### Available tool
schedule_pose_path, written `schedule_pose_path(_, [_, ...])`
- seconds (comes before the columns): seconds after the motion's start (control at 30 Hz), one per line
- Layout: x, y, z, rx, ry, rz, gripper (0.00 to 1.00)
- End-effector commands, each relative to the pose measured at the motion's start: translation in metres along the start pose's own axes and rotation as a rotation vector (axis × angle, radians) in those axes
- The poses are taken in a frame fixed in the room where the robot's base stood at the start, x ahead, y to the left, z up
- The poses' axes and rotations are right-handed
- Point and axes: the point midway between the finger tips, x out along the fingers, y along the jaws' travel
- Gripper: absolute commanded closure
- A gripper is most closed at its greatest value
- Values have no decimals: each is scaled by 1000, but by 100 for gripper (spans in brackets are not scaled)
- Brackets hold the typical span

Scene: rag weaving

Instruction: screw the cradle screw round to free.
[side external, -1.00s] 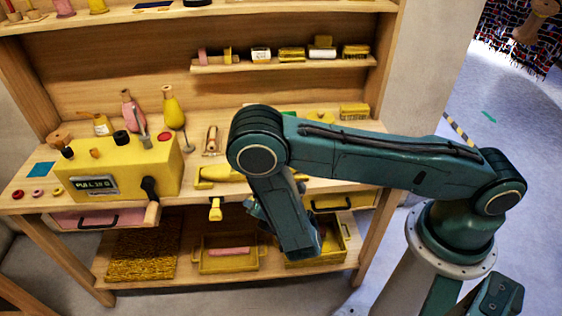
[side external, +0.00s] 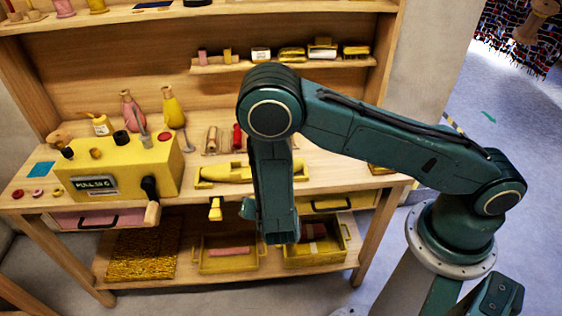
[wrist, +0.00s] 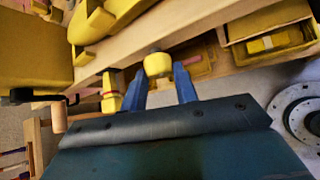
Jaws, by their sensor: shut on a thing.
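The yellow cradle (side external: 228,173) lies along the front of the bench top, and part of it is behind my arm. In the wrist view the cradle (wrist: 95,20) is at the upper left. A rounded yellow knob (wrist: 158,61), seemingly the cradle screw, stands out at the bench's front edge. My gripper (wrist: 160,73) has its two blue fingers on either side of this knob and is shut on it. In the side view the gripper (side external: 248,208) is mostly hidden by my forearm, and the knob is not clear there.
A second yellow handle (side external: 215,209) hangs at the bench front, close left of my gripper; it also shows in the wrist view (wrist: 111,95). A yellow machine (side external: 125,165) with a crank stands at left. Yellow crates (side external: 228,265) sit on the lower shelf.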

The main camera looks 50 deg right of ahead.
Motion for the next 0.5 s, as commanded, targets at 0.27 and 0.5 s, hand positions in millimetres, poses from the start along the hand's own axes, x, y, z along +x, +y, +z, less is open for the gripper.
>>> schedule_pose_path(0.27, [0, 0, 1, -3, -1, -4, 93])
schedule_pose_path(0.5, [0, 1, 1, -36, -4, -38, 93])
